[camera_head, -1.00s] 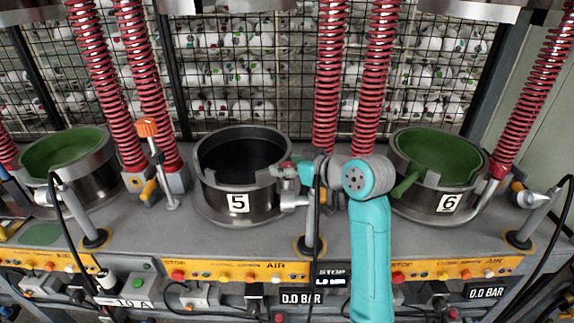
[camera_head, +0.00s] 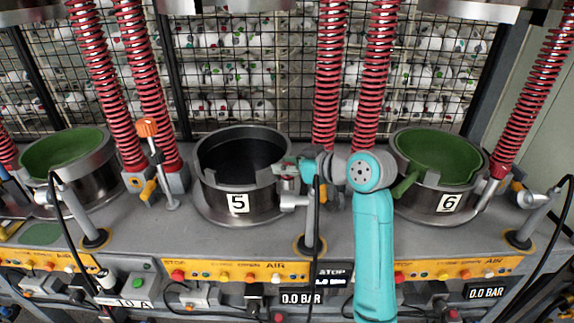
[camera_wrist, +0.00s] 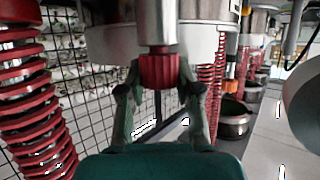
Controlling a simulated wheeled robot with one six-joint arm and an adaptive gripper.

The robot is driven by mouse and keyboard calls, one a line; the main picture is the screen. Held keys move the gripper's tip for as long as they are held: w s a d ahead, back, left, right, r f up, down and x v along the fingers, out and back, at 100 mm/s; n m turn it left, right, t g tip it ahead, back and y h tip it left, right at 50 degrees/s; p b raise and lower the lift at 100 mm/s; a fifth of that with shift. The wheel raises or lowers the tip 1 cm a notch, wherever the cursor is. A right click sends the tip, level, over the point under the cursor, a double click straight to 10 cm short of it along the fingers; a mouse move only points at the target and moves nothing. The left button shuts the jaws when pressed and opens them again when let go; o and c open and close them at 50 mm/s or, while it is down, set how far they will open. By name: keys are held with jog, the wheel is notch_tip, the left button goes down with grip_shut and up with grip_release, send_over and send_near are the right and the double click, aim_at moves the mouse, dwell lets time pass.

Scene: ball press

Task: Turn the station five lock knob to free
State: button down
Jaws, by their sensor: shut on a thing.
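The station five pot (camera_head: 240,200) is a dark open cylinder with a white "5" label. My gripper (camera_head: 288,170) is at the right side of its rim, reaching in from the right. In the wrist view a ribbed red knob (camera_wrist: 158,72) sits on a metal shaft between my two fingers. My gripper (camera_wrist: 158,92) is shut on this knob, with a finger on each side. In the head view the knob is mostly hidden by the fingers. Any lock or free marking is too small or hidden to read.
Station six's pot (camera_head: 440,190), with a green inside and handle, stands to the right. An orange-topped lever (camera_head: 147,128) stands to the left. Red springs (camera_head: 330,75) rise behind. A post (camera_head: 309,242) with a black hose stands in front of my gripper.

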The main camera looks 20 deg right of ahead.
jog(key=shift+n+g+y, duration=0.5)
jog(key=shift+n+y, duration=0.4)
jog(key=c, duration=0.8)
grip_release()
jog(key=shift+o, duration=0.2)
jog(key=v, duration=1.2)
